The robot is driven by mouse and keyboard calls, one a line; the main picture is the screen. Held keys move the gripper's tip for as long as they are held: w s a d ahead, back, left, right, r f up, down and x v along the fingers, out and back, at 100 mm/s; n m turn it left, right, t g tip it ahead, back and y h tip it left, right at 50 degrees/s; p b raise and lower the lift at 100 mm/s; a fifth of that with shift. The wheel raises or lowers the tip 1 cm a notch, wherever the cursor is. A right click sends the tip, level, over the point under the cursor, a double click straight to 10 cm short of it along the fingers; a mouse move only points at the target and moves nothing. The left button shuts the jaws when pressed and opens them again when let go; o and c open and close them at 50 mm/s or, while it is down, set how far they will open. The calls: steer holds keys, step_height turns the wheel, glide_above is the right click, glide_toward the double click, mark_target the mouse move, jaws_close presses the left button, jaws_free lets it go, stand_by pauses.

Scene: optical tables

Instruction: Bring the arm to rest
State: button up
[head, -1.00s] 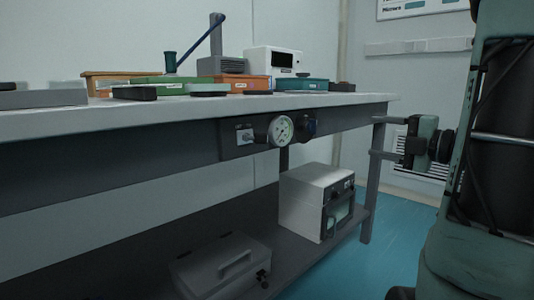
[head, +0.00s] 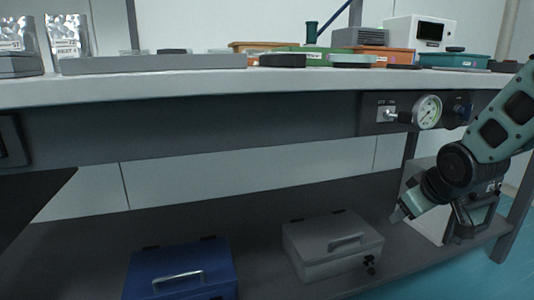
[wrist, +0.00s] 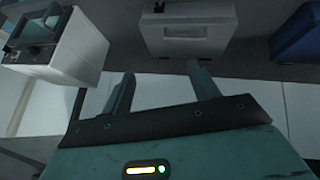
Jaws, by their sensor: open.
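My gripper (head: 402,212) is at the right of the head view, on the end of my teal and black arm. It points down and left, in front of the bench's lower part. In the wrist view my gripper (wrist: 160,78) shows two grey fingers spread apart, with nothing between them. The grey case (head: 333,245) on the lower shelf is left of the gripper in the head view. The case also shows beyond the fingers in the wrist view (wrist: 190,35). I cannot tell the exact distance to it.
A white boxy instrument (head: 428,225) stands on the shelf, partly hidden behind my arm. A blue case (head: 180,272) sits further left. A pressure gauge (head: 428,111) juts from the bench front (head: 240,128). Trays and small parts lie on the benchtop.

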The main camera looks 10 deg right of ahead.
steer(key=s+a+f+m+g+y, duration=0.1)
steer(key=s+a+f+g, duration=0.1)
steer(key=s+a, duration=0.3)
steer(key=s+a+f+m+g+y, duration=0.1)
steer(key=s+a+f+g, duration=0.15)
steer(key=a, duration=0.45)
steer(key=s+a+r+n+g+p, duration=0.1)
steer(key=s+a+r+n+p, duration=0.35)
steer(key=s+a+r, duration=0.35)
steer(key=s+a+r+n+g+p, duration=0.25)
steer(key=s+a+r+p, duration=0.3)
steer(key=a, duration=0.35)
step_height(320, 180, up, 36)
steer(key=w+t+p, duration=0.1)
steer(key=p, duration=3.6)
steer(key=shift+n+y, duration=0.3)
